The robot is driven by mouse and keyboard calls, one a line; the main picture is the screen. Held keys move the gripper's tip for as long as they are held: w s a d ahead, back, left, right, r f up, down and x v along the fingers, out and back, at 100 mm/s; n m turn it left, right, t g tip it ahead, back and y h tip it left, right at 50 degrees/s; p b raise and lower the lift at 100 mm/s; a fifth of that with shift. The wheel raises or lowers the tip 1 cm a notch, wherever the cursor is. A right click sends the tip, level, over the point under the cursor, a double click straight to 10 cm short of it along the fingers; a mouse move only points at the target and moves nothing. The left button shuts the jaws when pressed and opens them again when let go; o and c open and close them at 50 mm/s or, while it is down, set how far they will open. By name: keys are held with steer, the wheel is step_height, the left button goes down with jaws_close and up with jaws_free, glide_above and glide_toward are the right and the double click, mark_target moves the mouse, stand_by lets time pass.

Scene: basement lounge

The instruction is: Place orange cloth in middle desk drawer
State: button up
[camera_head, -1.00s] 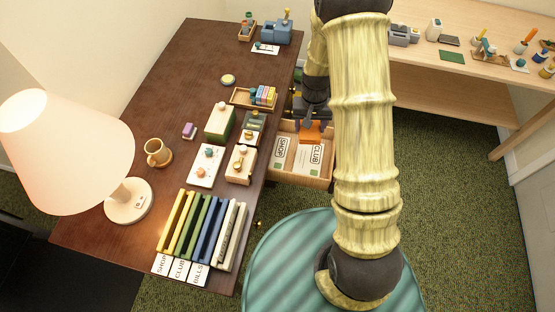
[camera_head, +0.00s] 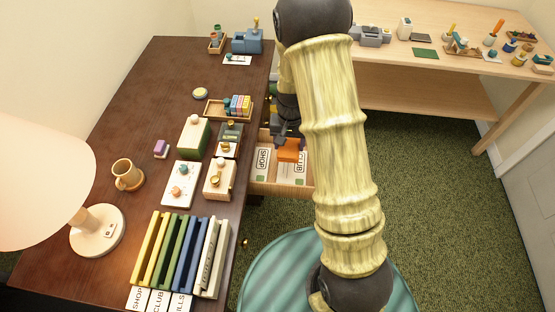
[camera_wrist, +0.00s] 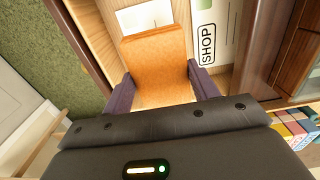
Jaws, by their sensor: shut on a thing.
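The orange cloth (camera_head: 290,151) is a folded block held in my gripper (camera_head: 288,138), over the open desk drawer (camera_head: 280,189). The drawer is light wood and holds white cards marked SHOP (camera_head: 263,158) and CLUB (camera_head: 300,163). In the wrist view, the cloth (camera_wrist: 156,58) sits between the two dark fingers of my gripper (camera_wrist: 162,90), with the SHOP card (camera_wrist: 206,45) beside it. I cannot tell whether the cloth touches the drawer floor. My arm hides part of the drawer's right side.
A light wood bench (camera_head: 440,95) stands at the back right. Green carpet (camera_head: 430,190) is clear on the right.

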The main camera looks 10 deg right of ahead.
mark_target(290, 145)
steer(key=shift+w+f, duration=0.1)
steer(key=shift+f, duration=1.75)
steer(key=shift+d, duration=0.1)
steer(key=shift+f, duration=0.15)
steer(key=shift+f+b, duration=0.3)
steer(key=shift+f, duration=1.4)
steer(key=shift+f, duration=0.35)
steer(key=shift+f+b, duration=0.25)
steer(key=shift+b, duration=0.1)
steer(key=o, duration=1.1)
steer(key=shift+c, duration=0.2)
steer(key=shift+r, duration=0.15)
